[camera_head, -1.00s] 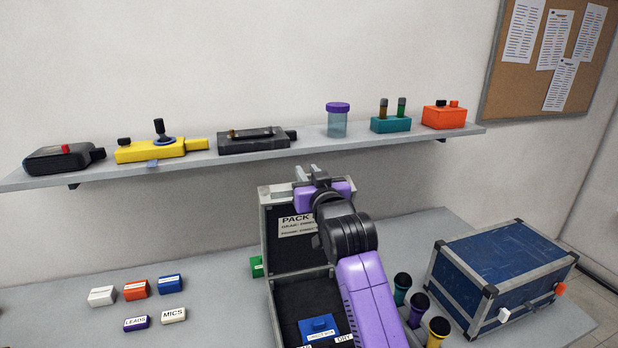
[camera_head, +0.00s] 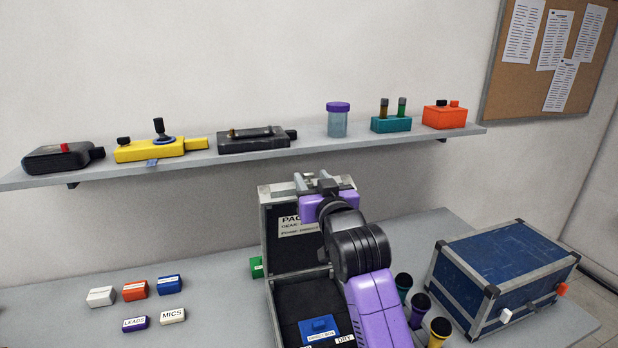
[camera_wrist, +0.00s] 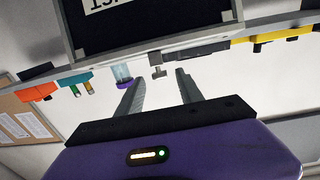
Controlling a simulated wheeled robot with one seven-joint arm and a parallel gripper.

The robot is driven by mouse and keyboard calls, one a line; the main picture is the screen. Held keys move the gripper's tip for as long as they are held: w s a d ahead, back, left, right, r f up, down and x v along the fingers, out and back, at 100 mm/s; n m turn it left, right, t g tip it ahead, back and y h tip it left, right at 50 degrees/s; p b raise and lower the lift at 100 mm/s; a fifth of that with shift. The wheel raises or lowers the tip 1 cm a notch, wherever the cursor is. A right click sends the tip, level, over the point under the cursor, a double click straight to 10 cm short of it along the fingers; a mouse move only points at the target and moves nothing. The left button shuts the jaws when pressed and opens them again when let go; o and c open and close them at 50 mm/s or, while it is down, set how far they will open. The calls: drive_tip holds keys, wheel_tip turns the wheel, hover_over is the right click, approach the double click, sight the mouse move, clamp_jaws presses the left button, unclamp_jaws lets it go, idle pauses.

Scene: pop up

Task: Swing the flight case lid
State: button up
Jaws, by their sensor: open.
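The open flight case stands on the bench in the middle, its raised lid (camera_head: 283,258) leaning up near the wall with a white label inside. Its black-lined base (camera_head: 290,305) holds a blue block (camera_head: 319,328). My gripper (camera_head: 318,183) is open and empty at the lid's top edge and hides its right part. In the wrist view the lid (camera_wrist: 190,25) appears upside down at the top. A small metal catch (camera_wrist: 157,72) on its edge shows between my two fingers (camera_wrist: 158,85). I cannot tell whether they touch it.
A shelf (camera_head: 205,164) with several devices and a purple-capped jar (camera_head: 338,119) runs behind and above the lid. A closed blue case (camera_head: 505,265) and several microphones (camera_head: 420,305) stand to the right. Small labelled blocks (camera_head: 135,291) lie at left.

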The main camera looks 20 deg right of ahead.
drive_tip(key=s, duration=0.4)
drive_tip(key=shift+a+b, duration=0.1)
drive_tip(key=shift+b, duration=0.2)
drive_tip(key=s+r+t, duration=0.3)
drive_tip(key=r, duration=0.1)
drive_tip(key=s+f, duration=0.8)
drive_tip(key=s, duration=0.3)
drive_tip(key=s+f, duration=0.8)
drive_tip(key=s, duration=0.4)
drive_tip(key=s+f+g, duration=0.3)
drive_tip(key=s+f, duration=0.2)
drive_tip(key=s, duration=0.8)
drive_tip(key=s+f+g, duration=0.3)
drive_tip(key=s+f, duration=0.2)
drive_tip(key=s, duration=0.9)
drive_tip(key=shift+s+a+y, duration=0.2)
drive_tip(key=shift+s+y, duration=0.05)
drive_tip(key=shift+y, duration=0.05)
